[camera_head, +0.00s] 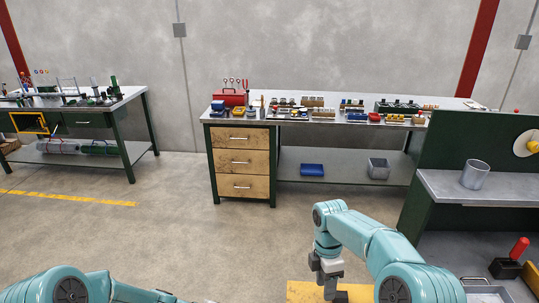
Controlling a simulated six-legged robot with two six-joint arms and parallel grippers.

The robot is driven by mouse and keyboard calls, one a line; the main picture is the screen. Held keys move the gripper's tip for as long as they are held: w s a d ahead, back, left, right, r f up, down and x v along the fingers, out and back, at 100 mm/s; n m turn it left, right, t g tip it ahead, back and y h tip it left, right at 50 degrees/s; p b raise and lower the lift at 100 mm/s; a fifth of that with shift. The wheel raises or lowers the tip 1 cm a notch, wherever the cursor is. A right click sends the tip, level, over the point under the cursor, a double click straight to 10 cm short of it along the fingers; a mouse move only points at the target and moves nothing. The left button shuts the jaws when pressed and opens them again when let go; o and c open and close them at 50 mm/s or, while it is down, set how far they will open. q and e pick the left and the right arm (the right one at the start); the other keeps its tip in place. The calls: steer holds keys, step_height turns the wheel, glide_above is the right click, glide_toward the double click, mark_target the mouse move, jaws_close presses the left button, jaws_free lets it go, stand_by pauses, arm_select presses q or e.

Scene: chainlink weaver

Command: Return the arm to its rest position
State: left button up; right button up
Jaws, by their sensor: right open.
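My right arm (365,238) comes in from the lower right, teal with dark joints, and bends over at an elbow near the middle of the view. My right gripper (328,289) hangs downward from it at the bottom edge, open, above or in front of a yellow surface (305,291). No object shows between its fingers. My left arm (70,288) shows only as teal links along the bottom left edge. My left gripper is out of the frame.
A green station (475,150) with a grey shelf holding a metal cup (475,174) stands close on the right. A red-handled item (518,249) is below it. A workbench (240,165) with drawers stands at the back, another bench (128,150) at left. The floor between is clear.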

steer(key=s+a+f+m+t+y, duration=0.1)
steer(key=s+a+f+m+y, duration=0.25)
steer(key=s+f+m, duration=1.15)
arm_select(q)
steer(key=s+a+f+m+y, duration=0.2)
steer(key=s+f+m+y, duration=0.3)
steer(key=s, duration=0.4)
steer(key=s+a+f+m+y, duration=0.25)
steer(key=s+f+m, duration=0.35)
steer(key=s, duration=0.4)
arm_select(e)
steer(key=s+d+f+m+t, duration=0.1)
steer(key=s+f+m+t, duration=0.15)
steer(key=s+m, duration=0.75)
arm_select(q)
step_height(320, 180, down, 11)
steer(key=n+b, duration=0.1)
steer(key=b, duration=0.9)
arm_select(e)
steer(key=s+f+n, duration=0.2)
steer(key=s+f, duration=0.1)
steer(key=f, duration=0.7)
steer(key=shift+n+y, duration=0.35)
steer(key=shift+n, duration=0.05)
arm_select(q)
steer(key=shift+w, duration=0.2)
arm_select(e)
steer(key=shift+w+f+g, duration=0.1)
steer(key=shift+f+g, duration=0.05)
steer(key=shift+g, duration=0.1)
